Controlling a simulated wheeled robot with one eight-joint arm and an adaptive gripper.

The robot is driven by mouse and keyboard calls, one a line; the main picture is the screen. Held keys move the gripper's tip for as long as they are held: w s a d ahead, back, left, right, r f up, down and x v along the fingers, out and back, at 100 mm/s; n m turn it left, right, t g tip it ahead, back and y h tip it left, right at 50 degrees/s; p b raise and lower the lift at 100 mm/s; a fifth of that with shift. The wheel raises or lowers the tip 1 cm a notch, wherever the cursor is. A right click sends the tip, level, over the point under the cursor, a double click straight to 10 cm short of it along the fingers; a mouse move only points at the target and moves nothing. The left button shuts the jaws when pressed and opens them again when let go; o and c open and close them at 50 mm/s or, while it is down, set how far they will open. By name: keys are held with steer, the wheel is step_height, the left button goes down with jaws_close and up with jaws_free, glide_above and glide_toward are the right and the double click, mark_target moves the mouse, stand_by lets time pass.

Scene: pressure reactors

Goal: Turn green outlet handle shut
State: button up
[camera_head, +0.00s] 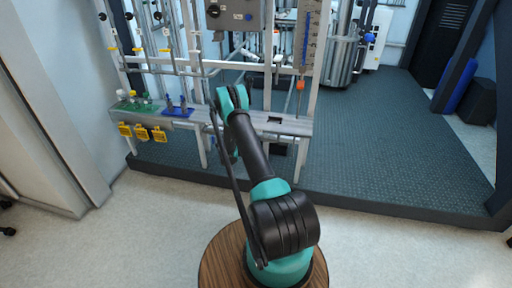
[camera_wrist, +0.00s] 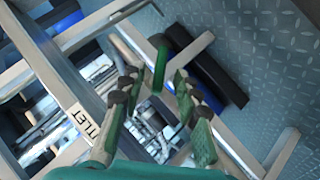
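A green handle (camera_wrist: 160,66) shows in the wrist view, just beyond and between the fingertips of my gripper (camera_wrist: 156,80). The gripper's two fingers are spread apart, with an open gap between them. I cannot tell whether either finger touches the handle. A label ending in "TLET" (camera_wrist: 88,124) is on a light metal beam to the left of the fingers. In the head view my arm reaches to the reactor frame, and the arm hides the fingers. The handle cannot be made out there.
The metal frame (camera_head: 308,82) carries pipes and a grey control box (camera_head: 236,14). A shelf to the left holds a green tray (camera_head: 136,107) and a blue tray (camera_head: 178,113); yellow pieces (camera_head: 141,133) hang below.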

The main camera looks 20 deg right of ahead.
steer(key=shift+x, duration=1.8)
steer(key=shift+c, duration=0.5)
jaws_close()
